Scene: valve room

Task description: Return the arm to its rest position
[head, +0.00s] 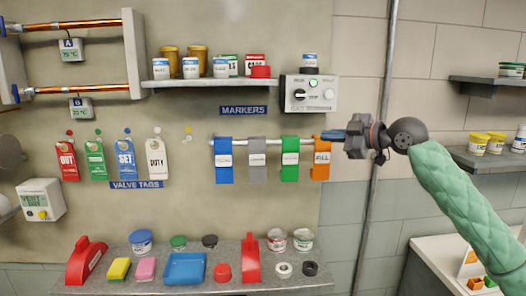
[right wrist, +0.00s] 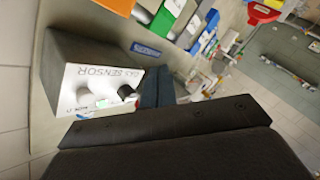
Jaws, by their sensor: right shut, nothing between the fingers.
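My right arm (head: 458,200), in a green quilted sleeve, comes in from the right of the head view and is raised in front of the wall. My right gripper (head: 328,135) points left, shut and empty. In the head view its tips appear beside the orange FILL tag (head: 321,173) and below the grey control box (head: 309,93); I cannot tell the gap in depth. In the right wrist view the dark fingers (right wrist: 154,88) are together, beside the box marked GAS SENSOR (right wrist: 98,90). My left gripper is not in view.
A rail (head: 268,138) holds hanging coloured tags. A vertical pipe (head: 378,190) runs behind the gripper. A shelf with cans (head: 205,82) is at the upper middle. Below, a counter (head: 222,284) carries cans, a blue tray (head: 185,268) and red holders. Shelves stand at right.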

